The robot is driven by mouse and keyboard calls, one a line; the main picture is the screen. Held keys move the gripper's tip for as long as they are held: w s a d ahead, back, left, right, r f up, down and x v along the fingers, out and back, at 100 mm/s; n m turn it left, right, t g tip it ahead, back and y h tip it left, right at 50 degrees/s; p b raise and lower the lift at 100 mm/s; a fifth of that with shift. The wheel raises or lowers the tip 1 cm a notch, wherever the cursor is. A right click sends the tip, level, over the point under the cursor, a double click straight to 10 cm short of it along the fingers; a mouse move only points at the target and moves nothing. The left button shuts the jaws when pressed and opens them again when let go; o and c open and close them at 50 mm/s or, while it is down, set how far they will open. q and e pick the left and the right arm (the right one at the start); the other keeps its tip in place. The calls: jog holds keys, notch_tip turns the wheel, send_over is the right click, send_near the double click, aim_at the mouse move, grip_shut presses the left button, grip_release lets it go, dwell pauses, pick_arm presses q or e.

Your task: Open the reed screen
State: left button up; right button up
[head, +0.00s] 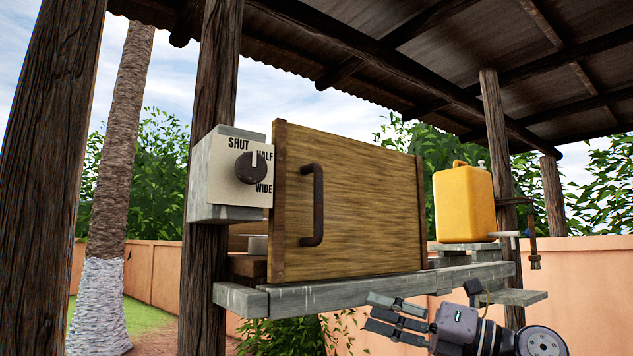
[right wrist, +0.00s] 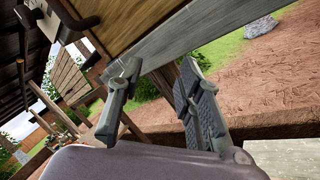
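The reed screen (head: 370,200) is a straw-brown panel in a wooden frame, standing upright on a grey plank shelf in the head view. A dark vertical bar handle (head: 318,205) sits near its left edge. What lies behind the screen is hidden. My right gripper (head: 370,312) is low at the right, below the shelf edge and apart from the screen and handle. Its fingers are spread and empty, as the right wrist view (right wrist: 160,78) also shows. My left gripper is in neither view.
A grey box with a knob (head: 250,168) marked SHUT, HALF and WIDE stands left of the screen. A yellow jerrycan (head: 464,205) stands on the right. The shelf edge (head: 340,294) runs above my right gripper. Wooden posts (head: 208,200) flank the shelf.

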jog(key=s+r+n+h, duration=0.2)
jog(key=s+r+n, duration=0.3)
jog(key=s+r, duration=0.45)
jog(key=n+t+h+p, duration=0.2)
jog(key=t+h, duration=0.1)
send_near(322, 194)
jog(key=p+x, duration=0.7)
jog(key=x, duration=0.4)
jog(key=shift+c, duration=0.3)
grip_shut()
